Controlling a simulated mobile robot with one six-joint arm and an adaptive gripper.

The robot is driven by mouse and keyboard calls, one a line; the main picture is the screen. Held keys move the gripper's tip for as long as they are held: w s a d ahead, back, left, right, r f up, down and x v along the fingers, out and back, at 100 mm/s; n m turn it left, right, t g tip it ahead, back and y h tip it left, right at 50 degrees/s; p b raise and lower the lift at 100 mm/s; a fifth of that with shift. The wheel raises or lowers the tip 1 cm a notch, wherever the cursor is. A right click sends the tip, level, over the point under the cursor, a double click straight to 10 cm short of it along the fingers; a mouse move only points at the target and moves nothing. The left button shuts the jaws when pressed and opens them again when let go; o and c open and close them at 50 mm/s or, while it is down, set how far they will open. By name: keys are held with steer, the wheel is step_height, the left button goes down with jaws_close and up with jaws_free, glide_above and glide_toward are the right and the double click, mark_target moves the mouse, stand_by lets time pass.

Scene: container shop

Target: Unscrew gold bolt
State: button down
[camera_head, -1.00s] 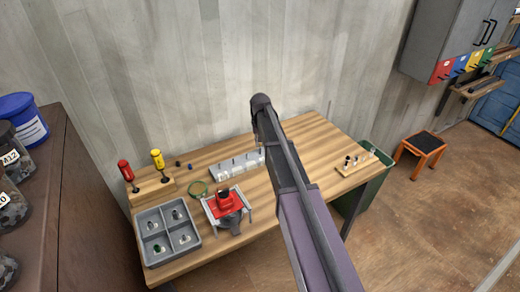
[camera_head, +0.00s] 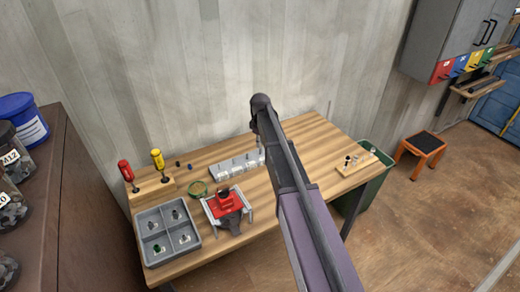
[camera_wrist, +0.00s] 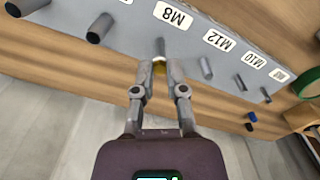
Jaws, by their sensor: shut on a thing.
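In the wrist view, the gold bolt (camera_wrist: 159,61) shows as a small gold band between my fingertips, at the grey post beside the M8 label. My gripper (camera_wrist: 161,69) is shut on it, with one finger on each side. Most of the bolt is hidden by the fingers. The grey rail (camera_wrist: 205,45) carries posts and white labels, M8, M12 and M10 among them. In the head view, the rail (camera_head: 222,174) lies at the back of the workbench, and my arm hides the gripper's fingertips.
A grey compartment tray (camera_head: 168,252), a red vise (camera_head: 226,201), a green ring (camera_head: 197,188) and red (camera_head: 125,170) and yellow (camera_head: 157,159) screwdrivers occupy the bench's left side. A small wooden board (camera_head: 366,167) with small parts lies at the right. Bare bench top lies between.

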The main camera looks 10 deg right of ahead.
steer(key=shift+s+n, duration=0.2)
steer(key=shift+n, duration=1.1)
steer(key=c, duration=0.6)
jaws_free()
steer(key=shift+w, duration=0.1)
steer(key=shift+c, duration=1.3)
steer(key=shift+w, duration=0.1)
